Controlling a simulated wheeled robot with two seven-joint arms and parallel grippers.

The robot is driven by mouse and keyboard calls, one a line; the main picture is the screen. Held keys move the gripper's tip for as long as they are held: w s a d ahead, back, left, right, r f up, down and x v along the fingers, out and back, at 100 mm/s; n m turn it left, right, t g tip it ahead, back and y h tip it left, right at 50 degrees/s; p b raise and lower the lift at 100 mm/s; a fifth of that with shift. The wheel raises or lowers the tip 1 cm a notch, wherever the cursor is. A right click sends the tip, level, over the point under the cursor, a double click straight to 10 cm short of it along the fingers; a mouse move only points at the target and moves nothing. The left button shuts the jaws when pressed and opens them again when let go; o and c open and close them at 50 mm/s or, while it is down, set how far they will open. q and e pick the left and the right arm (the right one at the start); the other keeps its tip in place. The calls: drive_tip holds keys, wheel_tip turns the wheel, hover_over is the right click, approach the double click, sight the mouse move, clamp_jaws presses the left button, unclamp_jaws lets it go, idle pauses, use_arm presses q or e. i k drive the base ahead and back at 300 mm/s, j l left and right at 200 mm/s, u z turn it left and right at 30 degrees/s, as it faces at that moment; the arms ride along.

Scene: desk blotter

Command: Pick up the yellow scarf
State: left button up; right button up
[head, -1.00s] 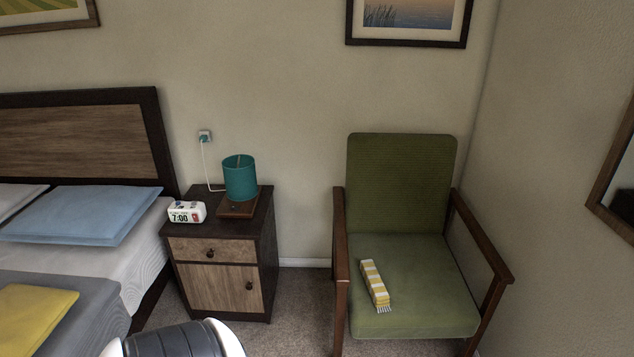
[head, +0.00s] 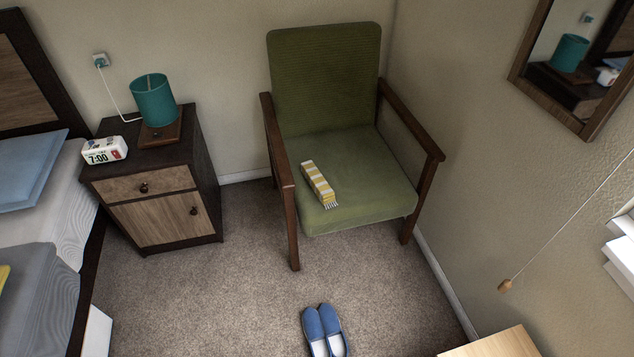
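The yellow scarf (head: 318,183) lies folded in a narrow strip on the seat of the green armchair (head: 375,190), left of the seat's middle. It has yellow and white stripes and a pale fringe at its front end. Nothing covers it. Neither of my grippers shows in the head view.
The chair has wooden armrests on both sides. A nightstand (head: 165,222) with a teal lamp (head: 155,100) and a clock (head: 104,151) stands left of it, beside the bed (head: 40,235). Blue slippers (head: 325,328) lie on the carpet in front. A wooden surface (head: 495,345) is at lower right.

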sight(320, 188)
drive_tip(key=i+j+z, duration=0.1)
drive_tip(key=z, duration=0.3)
drive_tip(key=j+z, duration=0.4)
drive_tip(key=i+j+z, duration=0.1)
drive_tip(key=z, duration=0.25)
drive_tip(key=j+z, duration=0.4)
drive_tip(key=l, duration=0.1)
